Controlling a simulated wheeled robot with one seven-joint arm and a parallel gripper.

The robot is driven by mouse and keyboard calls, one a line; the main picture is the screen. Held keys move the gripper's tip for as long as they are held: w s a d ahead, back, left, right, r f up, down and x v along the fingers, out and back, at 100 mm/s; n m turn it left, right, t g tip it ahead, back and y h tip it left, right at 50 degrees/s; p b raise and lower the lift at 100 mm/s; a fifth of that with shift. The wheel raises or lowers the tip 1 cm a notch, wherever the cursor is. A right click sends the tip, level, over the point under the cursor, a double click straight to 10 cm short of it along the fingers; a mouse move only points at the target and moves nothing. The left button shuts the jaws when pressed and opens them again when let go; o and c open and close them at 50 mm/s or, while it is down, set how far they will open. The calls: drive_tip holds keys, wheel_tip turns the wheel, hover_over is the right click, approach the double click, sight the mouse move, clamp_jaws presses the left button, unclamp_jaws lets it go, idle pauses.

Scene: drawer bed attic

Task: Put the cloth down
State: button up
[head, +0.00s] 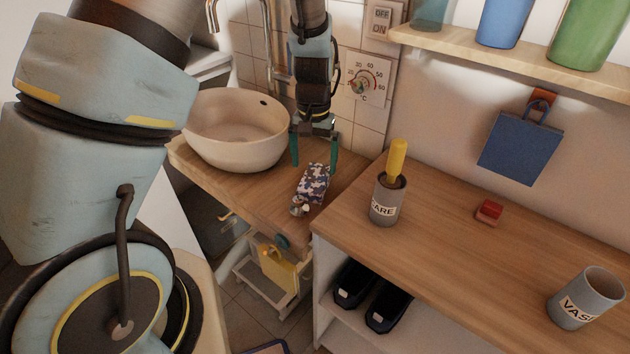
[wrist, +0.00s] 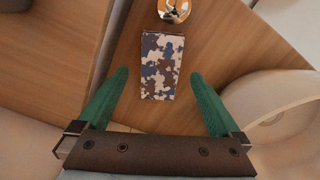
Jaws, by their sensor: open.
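A folded cloth (head: 314,184) with a blue, brown and cream blotched pattern lies on the wooden washbasin counter (head: 255,190), in front of the basin. It also shows in the wrist view (wrist: 161,66), flat on the wood beyond my fingertips. My gripper (head: 315,150) points down over the counter, just behind the cloth. Its two green fingers are spread wide with nothing between them, as the wrist view (wrist: 160,82) shows. A small shiny metal object (head: 299,207) sits at the cloth's near end.
The round basin (head: 238,130) stands left of my gripper. On the right-hand counter are a grey cup (head: 387,205) with a yellow-handled tool, a red block (head: 489,211) and another grey cup (head: 588,298). A blue cloth or board (head: 522,147) hangs on the wall.

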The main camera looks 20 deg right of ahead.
sight(313, 182)
drive_tip(key=shift+s+a+f+p, duration=0.1)
drive_tip(key=shift+f+p, duration=0.4)
drive_tip(key=shift+f, duration=1)
drive_tip(key=shift+a+f+p, duration=0.1)
drive_tip(key=shift+f+p, duration=0.4)
drive_tip(key=shift+f, duration=1)
drive_tip(key=shift+r, duration=0.1)
drive_tip(key=c, duration=1.3)
